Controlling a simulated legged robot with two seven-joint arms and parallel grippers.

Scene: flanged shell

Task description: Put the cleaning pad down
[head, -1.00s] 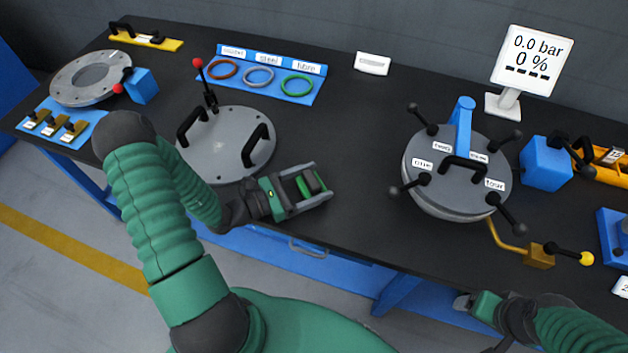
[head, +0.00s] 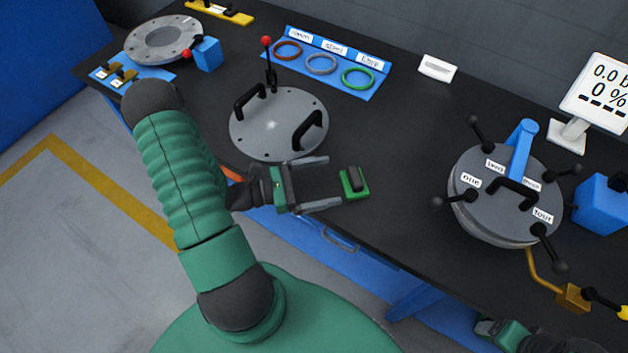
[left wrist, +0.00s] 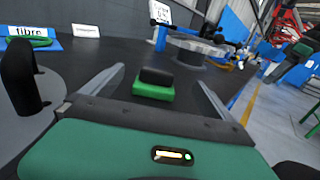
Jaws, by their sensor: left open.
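The cleaning pad (head: 354,183) is a small green block with a black grip on top. It rests on the black table near the front edge. My left gripper (head: 322,182) is open, with its fingers pointing toward the pad from the left. The pad sits just beyond the fingertips, apart from them. In the left wrist view the pad (left wrist: 154,84) appears ahead, between the lines of the two spread fingers. My right gripper (head: 490,328) is at the bottom right edge, partly cut off, and its jaws cannot be made out.
A grey lid with two black handles (head: 279,124) lies behind my left gripper. A blue tray with three rings (head: 330,65) is further back. A clamped round vessel (head: 505,195) stands to the right. Table between pad and vessel is clear.

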